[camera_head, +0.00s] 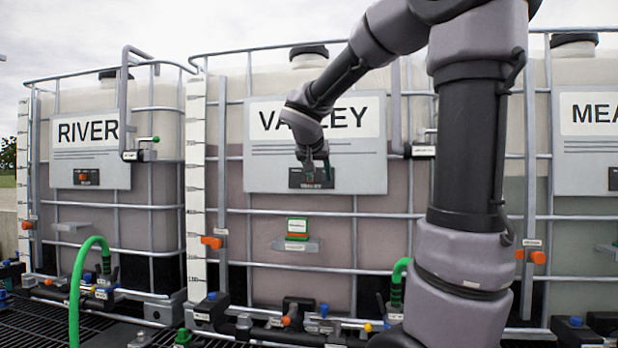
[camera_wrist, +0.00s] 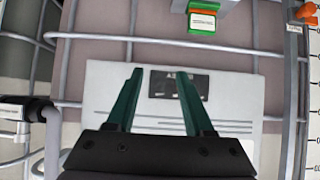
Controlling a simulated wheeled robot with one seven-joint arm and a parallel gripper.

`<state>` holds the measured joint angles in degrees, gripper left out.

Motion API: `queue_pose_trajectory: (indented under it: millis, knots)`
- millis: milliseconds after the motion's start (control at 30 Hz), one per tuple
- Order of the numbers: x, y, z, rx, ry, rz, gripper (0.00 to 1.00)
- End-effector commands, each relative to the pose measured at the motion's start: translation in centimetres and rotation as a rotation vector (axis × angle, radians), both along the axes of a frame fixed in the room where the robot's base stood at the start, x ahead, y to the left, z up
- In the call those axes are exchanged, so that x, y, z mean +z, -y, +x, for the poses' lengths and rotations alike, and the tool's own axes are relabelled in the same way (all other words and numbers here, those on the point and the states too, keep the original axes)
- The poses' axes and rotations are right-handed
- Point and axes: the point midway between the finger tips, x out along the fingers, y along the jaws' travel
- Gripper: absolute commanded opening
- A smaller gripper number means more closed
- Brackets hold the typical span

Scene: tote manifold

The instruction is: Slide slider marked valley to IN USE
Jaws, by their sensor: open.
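The VALLEY sign (camera_head: 357,150) is a grey plate on the middle tank. A small dark slider plate (camera_head: 295,181) sits low on it, partly hidden by my gripper (camera_head: 312,174). In the wrist view the same slider plate (camera_wrist: 178,83) appears upside down, with small lettering along its edge. Its knob and position cannot be made out clearly. My gripper (camera_wrist: 160,74) is open, with its two dark green fingers apart and nothing held between them. The fingers point at the slider plate; whether they touch it I cannot tell.
The RIVER sign (camera_head: 92,150) on the left tank and the right tank's sign (camera_head: 590,140) have similar plates. A green-framed tag (camera_head: 297,228) on a grey bracket is below the slider plate. Metal cage bars surround the tanks. A green hose (camera_head: 78,285) stands front left.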

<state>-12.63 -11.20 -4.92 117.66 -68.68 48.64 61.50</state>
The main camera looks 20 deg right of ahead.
Motion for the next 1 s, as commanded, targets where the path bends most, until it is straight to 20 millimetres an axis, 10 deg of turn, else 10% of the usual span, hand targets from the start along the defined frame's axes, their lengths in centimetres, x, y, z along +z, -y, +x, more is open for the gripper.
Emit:
queue_pose_trajectory:
  millis: [200, 1000]
  knots:
    - [2.8, -1.4, 7.4, 0.005, 0.155, -0.108, 0.53]
    - [-0.6, 3.6, 16.4, 0.009, 0.185, -0.124, 0.53]
